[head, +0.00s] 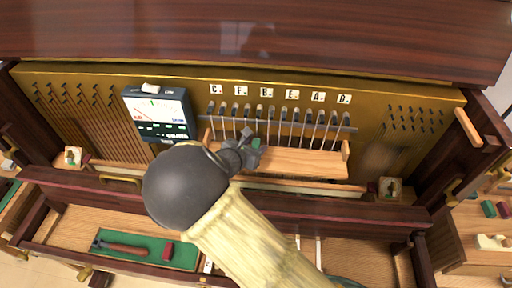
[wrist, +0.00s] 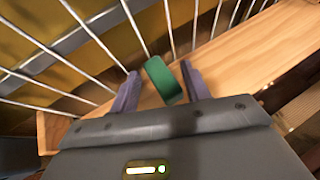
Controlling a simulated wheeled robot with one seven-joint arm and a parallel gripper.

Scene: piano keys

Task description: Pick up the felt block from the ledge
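The felt block is a small green block (wrist: 165,80) on the wooden ledge (wrist: 240,68), near the wires in the wrist view. My gripper (wrist: 161,86) is open, with one finger on each side of the block. The right finger is close against the block, and a gap shows at the left finger. In the head view my gripper (head: 252,146) is over the left part of the ledge (head: 300,162). A bit of green (head: 256,143) shows between the fingers there. Most of the block is hidden in that view.
A row of metal wires (head: 285,125) rises behind the ledge under letter cards. A meter with a lit screen (head: 160,113) stands left of my gripper. The ledge has raised wooden ends, and its right part is bare. A hammer (head: 125,248) lies in a green-lined tray below.

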